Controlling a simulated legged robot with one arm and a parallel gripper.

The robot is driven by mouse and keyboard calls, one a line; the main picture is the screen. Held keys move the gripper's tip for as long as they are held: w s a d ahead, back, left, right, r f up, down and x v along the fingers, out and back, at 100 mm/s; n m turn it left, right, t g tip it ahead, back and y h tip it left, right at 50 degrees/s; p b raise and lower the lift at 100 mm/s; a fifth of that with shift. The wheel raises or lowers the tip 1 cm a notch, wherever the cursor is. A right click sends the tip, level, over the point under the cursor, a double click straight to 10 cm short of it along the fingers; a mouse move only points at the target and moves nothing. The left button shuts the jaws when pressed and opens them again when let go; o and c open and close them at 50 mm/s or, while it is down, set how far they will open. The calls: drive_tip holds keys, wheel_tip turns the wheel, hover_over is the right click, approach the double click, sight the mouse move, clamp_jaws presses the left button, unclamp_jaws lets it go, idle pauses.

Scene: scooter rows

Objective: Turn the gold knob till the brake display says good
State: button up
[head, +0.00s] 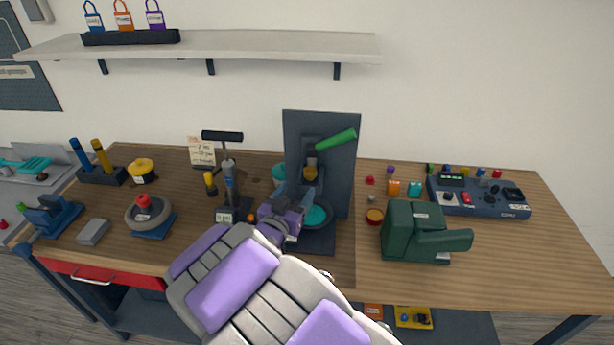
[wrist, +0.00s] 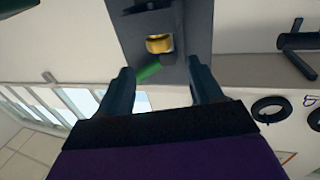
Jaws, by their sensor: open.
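The gold knob (head: 310,174) is on the dark upright panel (head: 343,185) of a stand on the workbench, below a green lever (head: 337,140). In the wrist view the gold knob (wrist: 160,43) lies ahead of and between my gripper's (wrist: 163,84) two fingers, apart from them. My gripper (head: 293,192) is open and empty in front of the stand. A teal disc (head: 317,215) sits low on the stand, partly behind my gripper. I cannot make out a brake display or read its word.
A black-handled pump (head: 229,180) stands close to the left of the stand. A green machine (head: 410,230) and a blue console (head: 480,200) stand to the right. A wheel (head: 149,213) lies at left. A shelf (head: 220,46) hangs above. The front right bench top is clear.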

sight(305, 173)
drive_tip(key=b+x, duration=0.1)
drive_tip(key=x, duration=0.7)
drive_tip(key=shift+w, duration=0.2)
drive_tip(key=shift+c, duration=0.3)
drive_tip(key=c, duration=1)
drive_tip(key=p, duration=0.1)
drive_tip(key=h+p, duration=0.1)
drive_tip(key=p, duration=0.1)
drive_tip(key=shift+a+r+m, duration=0.2)
drive_tip(key=shift+r+m, duration=0.2)
drive_tip(key=m+g+h+p, duration=0.1)
drive_tip(key=h+p, duration=0.1)
drive_tip(key=p, duration=0.2)
drive_tip(key=shift+w+a, duration=0.1)
drive_tip(key=shift+f+m+g+h+p, duration=0.15)
drive_tip(key=shift+m+g+h+p, duration=0.55)
drive_tip(key=shift+p, duration=0.3)
